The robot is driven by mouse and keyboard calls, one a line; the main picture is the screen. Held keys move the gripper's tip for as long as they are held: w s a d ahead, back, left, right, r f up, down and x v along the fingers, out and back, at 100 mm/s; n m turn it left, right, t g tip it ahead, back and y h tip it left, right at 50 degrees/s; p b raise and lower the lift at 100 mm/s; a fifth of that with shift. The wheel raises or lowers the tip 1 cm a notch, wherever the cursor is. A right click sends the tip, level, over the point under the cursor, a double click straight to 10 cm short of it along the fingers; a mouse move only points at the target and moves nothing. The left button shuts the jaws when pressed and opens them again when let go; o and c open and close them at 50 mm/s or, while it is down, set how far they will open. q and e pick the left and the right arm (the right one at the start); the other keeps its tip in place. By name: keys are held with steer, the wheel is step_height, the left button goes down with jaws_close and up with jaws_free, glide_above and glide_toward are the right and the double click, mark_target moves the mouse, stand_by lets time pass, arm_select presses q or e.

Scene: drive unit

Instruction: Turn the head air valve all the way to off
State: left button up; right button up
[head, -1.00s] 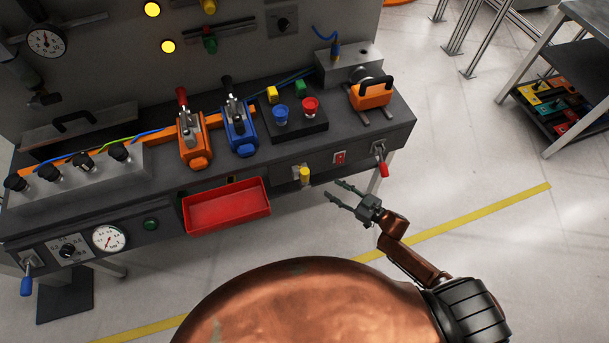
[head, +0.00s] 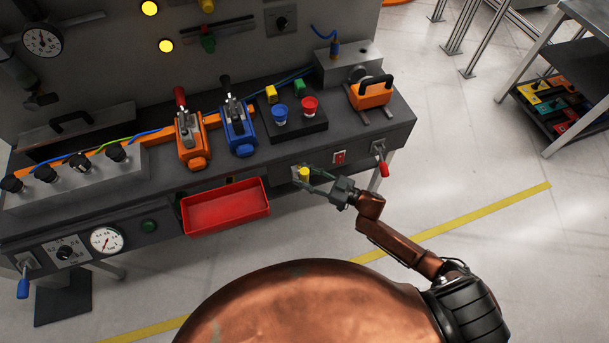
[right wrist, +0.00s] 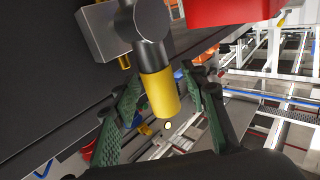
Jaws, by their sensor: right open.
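A short yellow-ended handle (head: 304,173) sticks out from a small grey block on the bench's front panel, left of a red switch. No label names it as the head air valve. In the right wrist view the yellow cylinder (right wrist: 160,95) ends a dark round stem on a grey block (right wrist: 104,34). My right gripper (head: 313,181) is at this handle, open. Its green fingers stand on either side of the yellow end, with a gap visible on the right; contact on the left cannot be told. My left gripper is out of view.
A red tray (head: 226,207) hangs from the bench front, left of the handle. The red switch (head: 339,157) and a red-tipped lever (head: 383,168) are to its right. A blue-tipped lever (head: 23,288) is at the far left. The floor before the bench is open.

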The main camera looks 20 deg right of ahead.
jaws_close()
stand_by(0.5)
